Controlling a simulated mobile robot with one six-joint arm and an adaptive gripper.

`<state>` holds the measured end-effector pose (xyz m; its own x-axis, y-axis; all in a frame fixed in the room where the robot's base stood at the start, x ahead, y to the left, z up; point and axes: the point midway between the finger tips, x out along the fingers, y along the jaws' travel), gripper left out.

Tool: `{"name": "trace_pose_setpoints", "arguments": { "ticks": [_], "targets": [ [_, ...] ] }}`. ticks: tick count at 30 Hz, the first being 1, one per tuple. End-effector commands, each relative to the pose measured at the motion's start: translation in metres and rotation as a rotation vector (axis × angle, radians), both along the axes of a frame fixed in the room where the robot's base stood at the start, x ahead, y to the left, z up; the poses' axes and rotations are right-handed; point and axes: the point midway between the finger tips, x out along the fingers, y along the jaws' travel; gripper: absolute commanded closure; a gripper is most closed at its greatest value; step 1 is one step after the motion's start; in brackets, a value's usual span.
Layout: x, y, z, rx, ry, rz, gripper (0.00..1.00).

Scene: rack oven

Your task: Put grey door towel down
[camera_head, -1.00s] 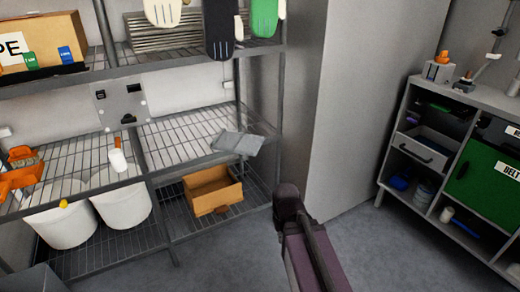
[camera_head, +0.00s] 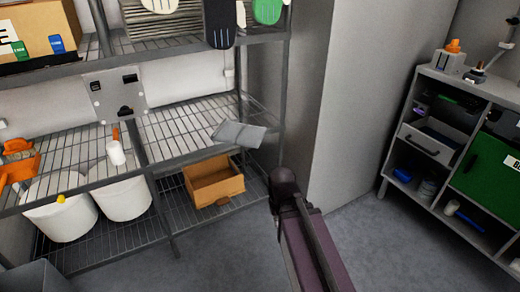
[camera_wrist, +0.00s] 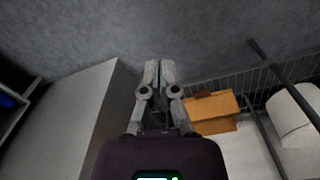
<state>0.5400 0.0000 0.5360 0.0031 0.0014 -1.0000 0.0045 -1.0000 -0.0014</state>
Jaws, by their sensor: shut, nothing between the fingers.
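The grey towel (camera_head: 238,134) lies folded on the right end of the middle wire shelf (camera_head: 178,130), at its front edge, in the head view. My gripper (camera_wrist: 160,70) shows in the wrist view with its two fingers together and nothing between them. It points toward the grey floor and is apart from the towel. In the head view my arm is at the lower middle, and the fingers are hidden. I cannot make out the towel for sure in the wrist view.
An open cardboard box (camera_head: 214,182) sits on the bottom shelf, also in the wrist view (camera_wrist: 212,108). White buckets (camera_head: 124,197) stand to its left. A tall grey panel (camera_head: 362,95) stands right of the rack. A cabinet with a green door (camera_head: 490,170) is far right. Floor between is clear.

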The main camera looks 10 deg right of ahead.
Motion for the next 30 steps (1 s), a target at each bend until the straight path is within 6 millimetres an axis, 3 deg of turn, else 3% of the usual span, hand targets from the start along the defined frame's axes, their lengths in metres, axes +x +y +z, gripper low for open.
{"name": "trace_pose_setpoints", "arguments": {
  "ticks": [8, 24, 30],
  "targets": [
    [0.033, 0.001, 0.033, 0.014, -0.038, 0.044, 1.00],
    [0.155, -0.003, 0.143, 0.044, -0.200, 0.224, 1.00],
    [0.191, -0.007, 0.174, 0.045, -0.253, 0.278, 1.00]
  ]
}}
